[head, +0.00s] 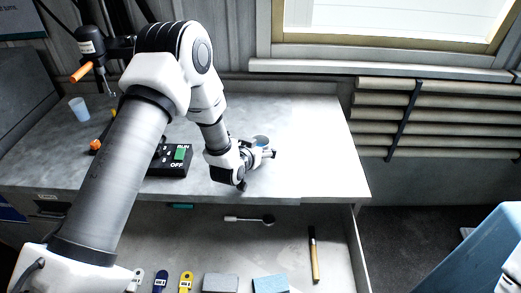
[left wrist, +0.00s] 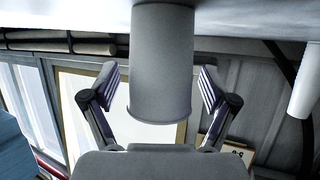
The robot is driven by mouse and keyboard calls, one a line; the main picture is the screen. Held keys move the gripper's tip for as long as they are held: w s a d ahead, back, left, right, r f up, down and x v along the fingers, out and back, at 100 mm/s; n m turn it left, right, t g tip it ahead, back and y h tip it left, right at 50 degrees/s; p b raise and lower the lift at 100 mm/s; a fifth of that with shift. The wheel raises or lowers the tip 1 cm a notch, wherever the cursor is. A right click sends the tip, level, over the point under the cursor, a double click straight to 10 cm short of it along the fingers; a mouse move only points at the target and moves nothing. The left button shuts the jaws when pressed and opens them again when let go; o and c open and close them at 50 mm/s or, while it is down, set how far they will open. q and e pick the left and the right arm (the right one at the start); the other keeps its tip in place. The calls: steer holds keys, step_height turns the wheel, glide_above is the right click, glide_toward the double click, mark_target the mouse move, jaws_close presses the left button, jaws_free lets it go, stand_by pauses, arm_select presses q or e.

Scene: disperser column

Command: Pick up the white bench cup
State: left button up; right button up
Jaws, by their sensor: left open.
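A pale grey-white cup (head: 261,140) stands upright on the bench, partly hidden behind my left gripper (head: 263,151). In the left wrist view, which appears upside down, this cup (left wrist: 161,65) fills the middle. The fingers of my left gripper (left wrist: 161,88) are open, one on each side of it, with visible gaps. A second pale cup (head: 78,109) stands at the left of the bench; a pale cup (left wrist: 305,80) also shows at the right edge of the left wrist view. I cannot tell for sure which is the white bench cup. My right gripper is out of view.
A black RUN/OFF switch box (head: 171,160) sits left of the gripper. A disperser (head: 92,45) with an orange handle stands at the back left. An open drawer (head: 205,240) below the bench's front edge holds several small items. The bench's right part is clear.

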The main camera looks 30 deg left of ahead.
arm_select(q)
steer(key=shift+s+r, duration=0.1)
steer(key=shift+s, duration=0.1)
steer(key=shift+c, duration=0.4)
steer(key=shift+s+r, duration=0.1)
steer(key=c, duration=1.2)
steer(key=shift+c, duration=0.2)
